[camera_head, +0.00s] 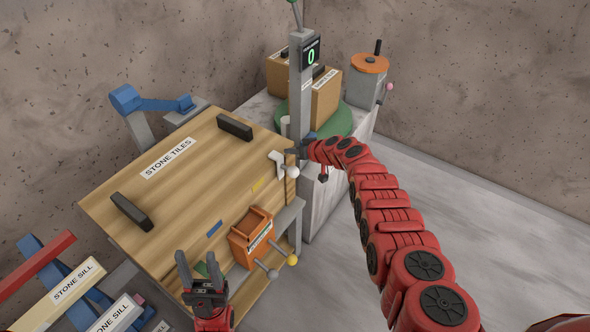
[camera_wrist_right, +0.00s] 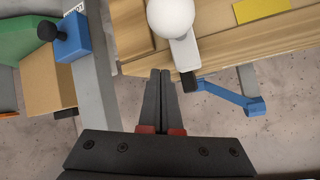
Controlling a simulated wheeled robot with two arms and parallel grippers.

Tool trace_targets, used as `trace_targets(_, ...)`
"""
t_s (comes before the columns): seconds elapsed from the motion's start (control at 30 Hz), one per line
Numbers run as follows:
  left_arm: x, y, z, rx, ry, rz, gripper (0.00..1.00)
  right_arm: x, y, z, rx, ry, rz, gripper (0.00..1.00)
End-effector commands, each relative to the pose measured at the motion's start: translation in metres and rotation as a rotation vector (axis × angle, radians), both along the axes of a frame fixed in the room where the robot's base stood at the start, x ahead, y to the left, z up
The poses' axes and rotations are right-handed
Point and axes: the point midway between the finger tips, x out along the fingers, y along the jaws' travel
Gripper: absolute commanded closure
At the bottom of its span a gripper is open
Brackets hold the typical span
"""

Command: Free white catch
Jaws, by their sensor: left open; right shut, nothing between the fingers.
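The white catch (camera_head: 278,160) sits at the right edge of the wooden STONE TILES crate (camera_head: 190,205), with a round white knob (camera_head: 292,172) at its end. In the right wrist view, the knob (camera_wrist_right: 170,15) and white arm of the catch (camera_wrist_right: 185,53) show just beyond my fingertips, with a dark tip on the arm. My right gripper (camera_head: 294,151) is beside the catch. In the right wrist view its fingers (camera_wrist_right: 160,75) are shut and empty, apparently apart from the catch. My left gripper (camera_head: 196,262) is open and empty over the crate's front left part.
A grey post (camera_head: 300,85) with a green display stands close behind my right gripper. An orange box (camera_head: 250,238) and yellow-knobbed lever (camera_head: 291,260) are at the crate's front. A blue clamp (camera_head: 140,103) stands at the back left. STONE SILL bars (camera_head: 75,283) lie lower left.

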Motion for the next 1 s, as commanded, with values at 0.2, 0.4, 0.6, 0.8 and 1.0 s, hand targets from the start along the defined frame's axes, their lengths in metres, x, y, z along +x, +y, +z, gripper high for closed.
trace_targets(0.2,0.0,0.0,0.022,0.0,-0.001,0.0,0.5,-0.011,-0.003,-0.004,0.001,0.002,0.0,1.0)
trace_targets(0.4,0.0,0.0,0.036,0.0,0.0,0.0,0.5,-0.024,-0.007,-0.014,0.001,-0.001,0.0,1.0)
trace_targets(0.6,0.0,0.0,0.04,0.0,0.0,0.0,0.5,-0.03,-0.009,-0.022,0.002,0.001,0.0,1.0)
trace_targets(0.8,0.0,0.0,0.039,0.0,0.0,0.0,0.5,-0.03,-0.01,-0.023,0.002,0.001,0.001,1.0)
trace_targets(1.0,0.0,0.0,0.037,0.0,0.0,0.0,0.5,-0.03,-0.01,-0.024,0.004,-0.002,0.001,1.0)
